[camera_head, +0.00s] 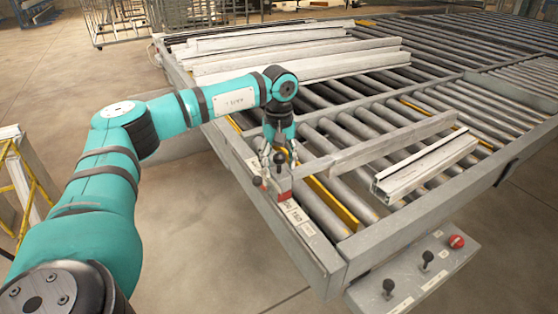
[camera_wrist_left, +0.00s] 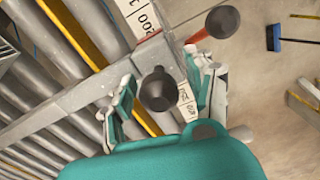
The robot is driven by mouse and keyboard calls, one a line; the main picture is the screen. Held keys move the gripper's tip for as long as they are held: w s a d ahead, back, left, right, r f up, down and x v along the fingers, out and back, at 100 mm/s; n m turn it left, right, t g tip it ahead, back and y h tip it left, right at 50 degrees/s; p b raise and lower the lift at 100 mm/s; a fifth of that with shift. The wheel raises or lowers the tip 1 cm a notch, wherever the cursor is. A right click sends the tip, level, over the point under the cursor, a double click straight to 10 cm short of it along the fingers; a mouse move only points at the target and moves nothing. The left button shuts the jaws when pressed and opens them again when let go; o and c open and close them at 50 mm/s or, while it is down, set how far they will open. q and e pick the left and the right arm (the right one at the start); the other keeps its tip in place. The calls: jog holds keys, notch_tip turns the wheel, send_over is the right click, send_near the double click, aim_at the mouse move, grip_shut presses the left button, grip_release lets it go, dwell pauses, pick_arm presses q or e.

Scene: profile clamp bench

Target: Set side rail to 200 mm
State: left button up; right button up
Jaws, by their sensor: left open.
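The side rail (camera_head: 385,143) is a grey bar lying across the rollers; it crosses the left wrist view (camera_wrist_left: 75,103) diagonally. Its left end meets the table's scale edge. A black knob (camera_wrist_left: 158,90) stands at that end. A second black knob (camera_head: 257,181) sits on a red lever beside it and also shows in the left wrist view (camera_wrist_left: 222,21). The white scale strip (camera_head: 296,216) runs along the edge; "200" is legible on it in the wrist view (camera_wrist_left: 147,19). My left gripper (camera_head: 280,156) is open, its fingers on either side of the first knob; contact cannot be told.
A pale profile (camera_head: 425,168) lies on the rollers right of the rail. Several long profiles (camera_head: 290,50) lie at the table's far left. A yellow strip (camera_head: 332,207) runs between rollers. A control panel (camera_head: 410,275) with a red button juts out at the front.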

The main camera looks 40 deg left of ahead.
pick_arm(q)
jog(key=shift+f, duration=0.1)
grip_shut()
dwell(0.4)
